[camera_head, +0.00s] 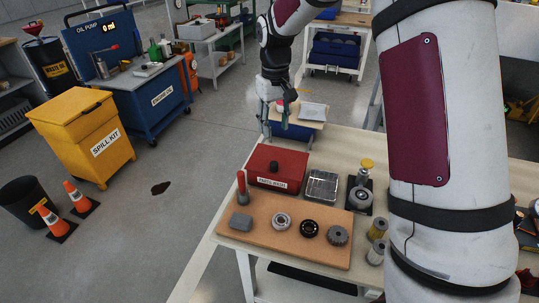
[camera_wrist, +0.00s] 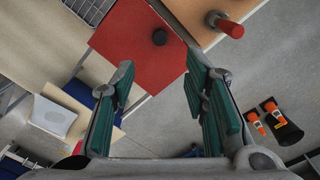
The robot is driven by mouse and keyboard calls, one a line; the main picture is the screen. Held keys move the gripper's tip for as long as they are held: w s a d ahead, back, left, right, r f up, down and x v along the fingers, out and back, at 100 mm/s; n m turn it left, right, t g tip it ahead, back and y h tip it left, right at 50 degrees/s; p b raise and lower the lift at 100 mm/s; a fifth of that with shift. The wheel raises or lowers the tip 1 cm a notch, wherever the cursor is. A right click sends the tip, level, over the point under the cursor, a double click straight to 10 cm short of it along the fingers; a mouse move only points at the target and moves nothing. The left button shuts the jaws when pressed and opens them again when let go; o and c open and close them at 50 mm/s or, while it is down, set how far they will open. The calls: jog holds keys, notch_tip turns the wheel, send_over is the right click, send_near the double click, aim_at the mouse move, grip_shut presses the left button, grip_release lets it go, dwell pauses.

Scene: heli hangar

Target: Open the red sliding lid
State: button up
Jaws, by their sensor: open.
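A red box (camera_head: 274,172) with a flat red sliding lid (camera_head: 282,160) sits on the workbench. The lid carries a small dark knob (camera_head: 273,166), and the box front has a white label. In the wrist view the red lid (camera_wrist: 135,42) and its black knob (camera_wrist: 159,38) lie beyond my fingertips. My gripper (camera_head: 283,112) is above and behind the box, apart from it. In the wrist view my gripper (camera_wrist: 160,85) is open, with its green-padded fingers spread and nothing between them.
A brown board (camera_head: 262,235) with a red-handled tool (camera_head: 241,185) and round metal parts lies in front of the box. A wire basket (camera_head: 321,186) and a yellow-topped device (camera_head: 362,185) stand to the right. A yellow spill kit bin (camera_head: 85,135) stands on the floor at left.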

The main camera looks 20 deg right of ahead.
aim_at(274, 163)
notch_tip(274, 163, down, 14)
jog(key=shift+w+r, duration=0.1)
dwell(0.5)
grip_shut()
